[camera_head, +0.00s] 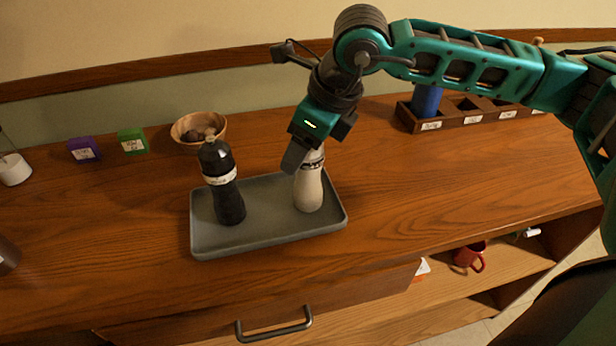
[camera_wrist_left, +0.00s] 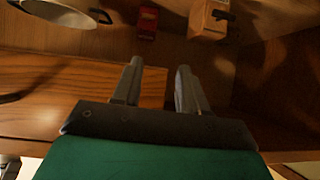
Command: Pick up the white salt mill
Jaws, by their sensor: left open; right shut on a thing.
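The white salt mill (camera_head: 308,188) stands upright on the right part of a grey tray (camera_head: 270,240) in the head view. My right gripper (camera_head: 302,155) comes down from above and is shut on the mill's top, which its fingers partly hide. A black mill (camera_head: 226,190) with a white label stands upright on the tray's left part. My left gripper is not in the head view. In the left wrist view my left gripper (camera_wrist_left: 157,85) is open, with nothing between its fingers.
A wooden bowl (camera_head: 198,127), a green box (camera_head: 131,141) and a purple box (camera_head: 84,149) stand behind the tray. A wooden compartment rack (camera_head: 470,112) holds a blue cylinder (camera_head: 427,98). A red mug (camera_head: 468,256) sits on the shelf below. The counter right of the tray is clear.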

